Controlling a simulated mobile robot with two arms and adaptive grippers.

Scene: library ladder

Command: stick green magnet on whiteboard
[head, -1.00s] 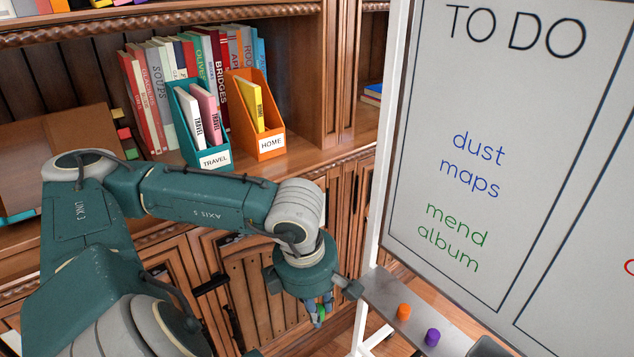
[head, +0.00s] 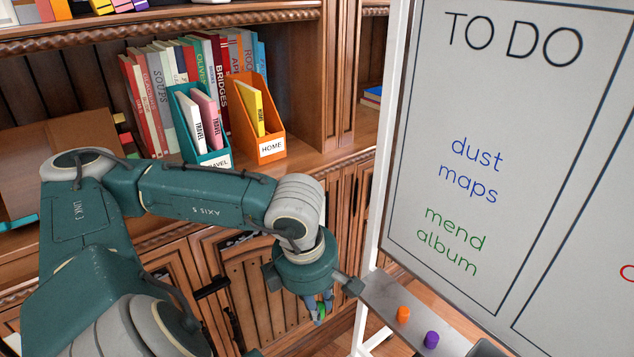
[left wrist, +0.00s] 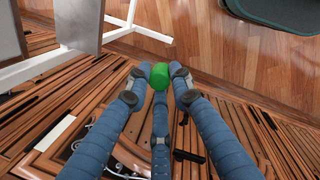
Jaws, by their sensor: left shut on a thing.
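My left gripper (head: 318,308) hangs pointing down, left of the whiteboard's tray. In the left wrist view its fingertips (left wrist: 160,78) are shut on the green magnet (left wrist: 159,75), a small bright green cylinder. In the head view the magnet shows only as a small green patch between the fingers. The whiteboard (head: 500,115) stands at the right, with "TO DO", "dust maps" and "mend album" written on it. The magnet is apart from the board. My right gripper is not in view.
An orange magnet (head: 403,314) and a purple magnet (head: 431,339) stand on the grey tray (head: 383,298) below the board. A wooden bookcase with books, a teal file box (head: 187,130) and an orange file box (head: 268,147) stands behind my left arm.

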